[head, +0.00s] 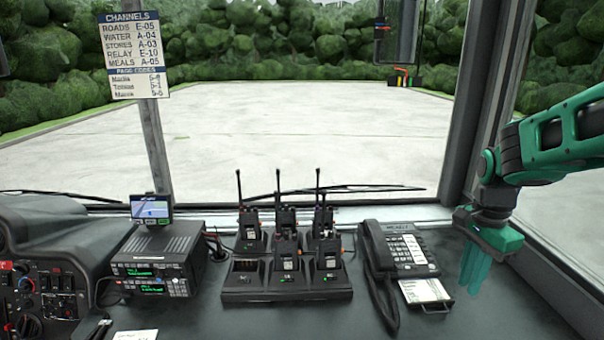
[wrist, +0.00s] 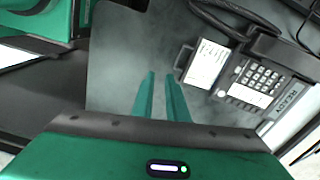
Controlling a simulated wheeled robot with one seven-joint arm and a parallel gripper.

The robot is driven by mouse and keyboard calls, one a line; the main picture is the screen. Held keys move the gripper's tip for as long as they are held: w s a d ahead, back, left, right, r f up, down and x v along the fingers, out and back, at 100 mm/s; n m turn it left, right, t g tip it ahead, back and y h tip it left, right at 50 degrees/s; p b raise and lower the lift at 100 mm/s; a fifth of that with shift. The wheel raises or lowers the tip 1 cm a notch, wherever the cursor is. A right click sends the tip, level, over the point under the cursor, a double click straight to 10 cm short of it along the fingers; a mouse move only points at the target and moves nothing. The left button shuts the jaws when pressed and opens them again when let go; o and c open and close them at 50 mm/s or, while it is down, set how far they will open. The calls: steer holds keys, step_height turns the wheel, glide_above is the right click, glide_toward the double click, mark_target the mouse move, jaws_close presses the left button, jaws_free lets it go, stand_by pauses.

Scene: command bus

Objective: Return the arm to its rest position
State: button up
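My arm (head: 565,140) reaches in from the right edge of the head view. My green gripper (head: 471,286) hangs from it with its fingers pointing down, just right of the desk phone (head: 396,250). In the wrist view, the two fingers of my gripper (wrist: 161,76) stand a little apart with bare dashboard between them. Nothing is held. The phone (wrist: 258,82) lies to the right of the fingertips in that view, apart from them.
A charger rack (head: 287,292) with several handheld radios stands mid-dashboard. A radio unit (head: 158,262) with a small screen (head: 151,209) is to its left. A control panel (head: 40,300) is at far left. A channel card (head: 134,55) hangs on the window post. The right dashboard is clear.

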steer(key=s+d+n, duration=0.2)
steer(key=s+n, duration=0.7)
steer(key=s, duration=1)
steer(key=shift+s+r+n, duration=0.3)
steer(key=shift+s+r, duration=0.05)
steer(key=shift+r, duration=0.1)
steer(key=shift+d, duration=0.1)
steer(key=shift+w+f, duration=0.25)
steer(key=shift+w, duration=0.35)
